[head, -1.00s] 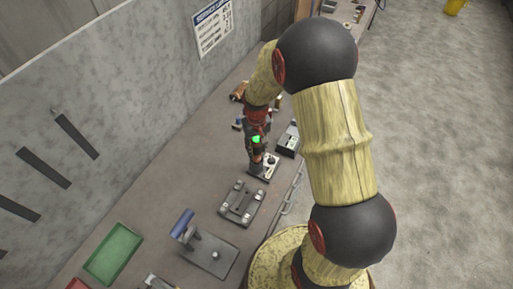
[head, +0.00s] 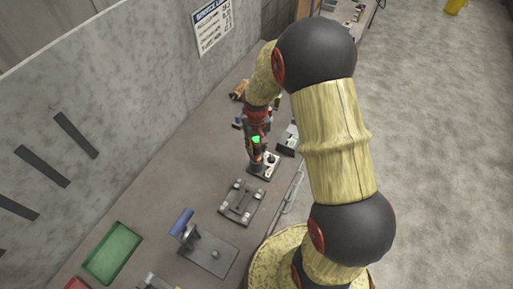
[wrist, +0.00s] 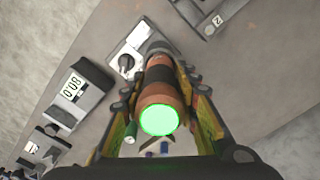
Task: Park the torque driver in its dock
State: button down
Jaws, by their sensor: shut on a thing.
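The torque driver (wrist: 160,91) is an orange-brown cylinder with a glowing green end facing the wrist camera. My gripper (wrist: 162,84) is shut on it, with a finger on each side. In the head view the green end of the driver (head: 256,139) shows within my gripper. The driver's dark far end is over or beside a small pale plate (wrist: 137,42) with a round black knob or socket, perhaps the dock. This plate (head: 271,161) also shows just below my gripper in the head view. I cannot tell whether the driver touches it.
Nearer on the bench are a dark fixture plate (head: 241,202), a blue-handled clamp (head: 209,252) and a green tray (head: 113,252). A wall runs along the left.

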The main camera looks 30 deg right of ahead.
jog(key=shift+f+b, duration=0.5)
jog(key=shift+f, duration=0.3)
dwell(0.8)
jog(key=c, duration=1.3)
grip_release()
jog(key=shift+c, duration=0.2)
jog(key=shift+o, duration=0.4)
notch_tip(320, 180, up, 12)
